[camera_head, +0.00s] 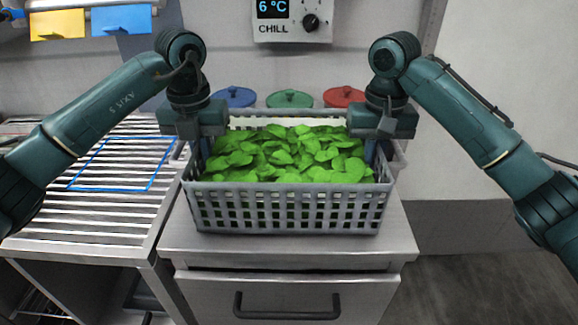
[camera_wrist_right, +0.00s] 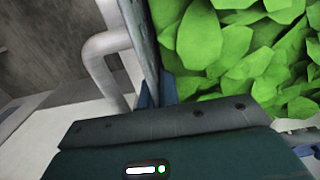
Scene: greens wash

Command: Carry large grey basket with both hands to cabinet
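The large grey basket (camera_head: 286,209) has slatted walls and is full of green leaves (camera_head: 285,155). It is upright over the top of the drawer cabinet (camera_head: 290,250); I cannot tell whether its base touches the top. My left gripper (camera_head: 203,147) points down at the basket's left wall and looks shut on it, its tips partly hidden. My right gripper (camera_head: 371,151) points down at the right wall. In the right wrist view, its blue fingers (camera_wrist_right: 157,95) lie close on both sides of the basket wall (camera_wrist_right: 143,40).
Blue (camera_head: 234,96), green (camera_head: 289,98) and red (camera_head: 343,96) lidded containers stand behind the basket. A slatted rack (camera_head: 90,205) with a blue outlined square (camera_head: 122,164) adjoins at left. A CHILL panel (camera_head: 292,20) hangs on the wall. Open floor (camera_head: 480,265) lies at right.

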